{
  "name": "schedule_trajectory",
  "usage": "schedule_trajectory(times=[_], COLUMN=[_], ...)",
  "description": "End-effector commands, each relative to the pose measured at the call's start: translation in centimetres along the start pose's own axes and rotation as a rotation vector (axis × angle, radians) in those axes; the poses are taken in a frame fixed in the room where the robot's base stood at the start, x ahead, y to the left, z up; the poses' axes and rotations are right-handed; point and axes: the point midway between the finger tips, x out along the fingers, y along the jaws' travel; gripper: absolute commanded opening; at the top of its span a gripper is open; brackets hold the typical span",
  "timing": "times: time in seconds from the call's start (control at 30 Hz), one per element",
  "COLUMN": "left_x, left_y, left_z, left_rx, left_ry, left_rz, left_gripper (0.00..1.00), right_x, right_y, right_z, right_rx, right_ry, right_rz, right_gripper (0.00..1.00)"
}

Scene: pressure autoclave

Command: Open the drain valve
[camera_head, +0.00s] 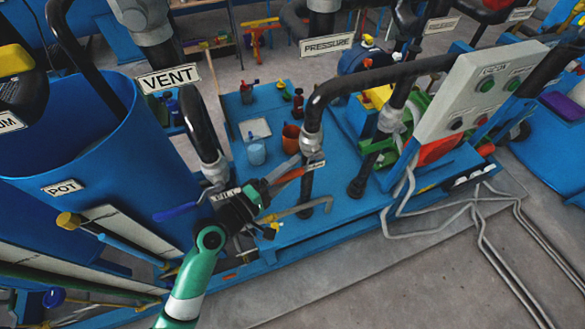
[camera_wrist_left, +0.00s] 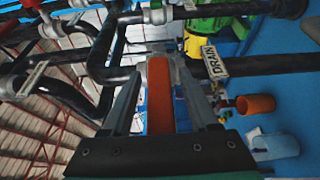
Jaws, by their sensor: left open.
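The drain valve's orange lever (camera_wrist_left: 160,95) lies lengthwise between the two fingers of my left gripper (camera_wrist_left: 158,85) in the left wrist view. A white DRAIN sign (camera_wrist_left: 215,63) hangs just right of it. In the head view the orange lever (camera_head: 288,176) shows beside the pipe, partly hidden by my left gripper (camera_head: 276,178). My left gripper is open, with a finger on each side of the lever. I cannot tell whether either finger touches it. My right gripper is in neither view.
A blue pot (camera_head: 65,140) stands at the left. A blue-handled lever (camera_head: 175,212) near the FILL sign (camera_head: 226,194) is close to my gripper. A dark bent pipe (camera_head: 312,115) rises behind it. The blue platform holds an orange cup (camera_head: 291,138) and a light-blue cup (camera_head: 256,154).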

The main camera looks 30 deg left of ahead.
Motion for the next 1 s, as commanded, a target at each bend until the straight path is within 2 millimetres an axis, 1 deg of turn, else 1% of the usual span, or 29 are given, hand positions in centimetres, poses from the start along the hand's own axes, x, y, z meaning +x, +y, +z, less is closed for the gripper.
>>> schedule_trajectory(times=[0.1,0.3,0.33,0.47,0.5,0.57,0.6,0.67,1.0], left_x=[0.66,0.70,0.70,0.68,0.68,0.67,0.67,0.67,0.66], left_y=[0.00,0.02,0.02,0.02,0.02,0.02,0.02,0.02,0.02], left_z=[0.06,0.03,0.03,0.03,0.03,0.03,0.03,0.03,0.02], left_rx=[-0.001,0.000,0.000,0.000,0.000,0.000,0.000,0.000,0.000], left_ry=[-0.001,0.000,0.000,0.000,0.000,0.000,0.000,0.000,0.000], left_rz=[0.000,0.000,0.000,0.000,0.000,0.000,0.000,0.000,0.000], left_gripper=[0.60,0.60,0.58,0.35,0.28,0.17,0.10,0.00,0.00], right_x=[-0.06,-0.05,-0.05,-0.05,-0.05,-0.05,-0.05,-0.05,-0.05], right_y=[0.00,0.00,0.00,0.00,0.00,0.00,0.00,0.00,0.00], right_z=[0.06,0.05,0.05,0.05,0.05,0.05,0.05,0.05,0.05], right_rx=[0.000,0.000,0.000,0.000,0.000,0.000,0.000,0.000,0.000], right_ry=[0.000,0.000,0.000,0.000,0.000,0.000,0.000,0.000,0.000], right_rz=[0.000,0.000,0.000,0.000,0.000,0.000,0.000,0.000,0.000], right_gripper=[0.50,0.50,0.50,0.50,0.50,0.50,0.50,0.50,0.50])
